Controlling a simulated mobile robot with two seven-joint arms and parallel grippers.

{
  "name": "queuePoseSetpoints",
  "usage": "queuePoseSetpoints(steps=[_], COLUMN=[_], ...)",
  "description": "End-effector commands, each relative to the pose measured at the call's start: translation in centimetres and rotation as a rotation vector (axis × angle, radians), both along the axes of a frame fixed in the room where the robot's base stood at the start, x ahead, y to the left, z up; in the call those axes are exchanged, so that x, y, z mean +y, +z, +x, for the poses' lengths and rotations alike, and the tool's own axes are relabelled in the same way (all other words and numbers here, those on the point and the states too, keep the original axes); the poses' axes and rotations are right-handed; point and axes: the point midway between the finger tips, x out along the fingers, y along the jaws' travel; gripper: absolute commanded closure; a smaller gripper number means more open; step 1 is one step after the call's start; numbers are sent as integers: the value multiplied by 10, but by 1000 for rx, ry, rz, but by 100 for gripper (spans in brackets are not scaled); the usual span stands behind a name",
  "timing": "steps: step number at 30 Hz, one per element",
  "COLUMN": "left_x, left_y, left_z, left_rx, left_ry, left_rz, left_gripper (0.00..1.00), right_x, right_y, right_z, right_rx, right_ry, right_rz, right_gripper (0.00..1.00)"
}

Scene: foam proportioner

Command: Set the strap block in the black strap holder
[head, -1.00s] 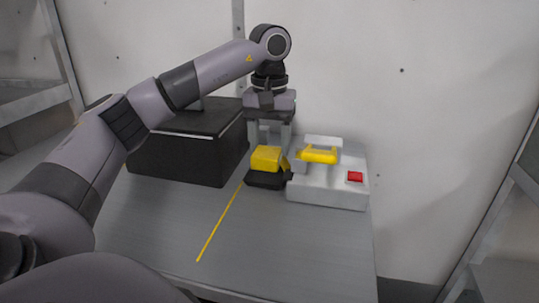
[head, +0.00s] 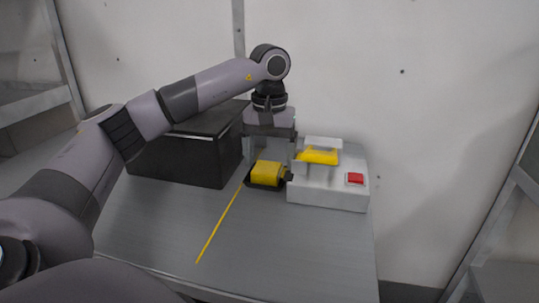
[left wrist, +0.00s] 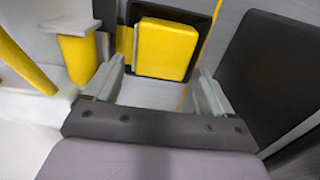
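The yellow strap block (head: 266,173) sits low in the black strap holder (head: 252,185) on the grey table. In the left wrist view the block (left wrist: 166,48) lies within the holder's dark rim (left wrist: 152,10), which shows around its sides. My left gripper (head: 270,150) is just behind and above the block in the head view. Its fingers are spread, and the left wrist view shows the open fingertips (left wrist: 160,72) on either side of the block's near edge, with a gap at the left finger. My right gripper is not in view.
A white unit (head: 328,193) with a yellow handle (head: 318,156) and a red button (head: 355,178) stands close right of the holder. A large black box (head: 185,155) stands to the left. A yellow line (head: 218,226) crosses the clear front of the table.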

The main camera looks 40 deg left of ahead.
Motion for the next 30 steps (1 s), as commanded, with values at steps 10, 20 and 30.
queuePoseSetpoints(steps=[10,20,30], left_x=[-1,0,0], left_y=[44,112,127], left_z=[1,1,0], left_rx=[-5,-2,1], left_ry=[-2,0,0], left_rz=[-2,0,0], left_gripper=[16,16,16], right_x=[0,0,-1], right_y=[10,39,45], right_z=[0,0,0], right_rx=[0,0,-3], right_ry=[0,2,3], right_rz=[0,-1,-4], right_gripper=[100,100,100])
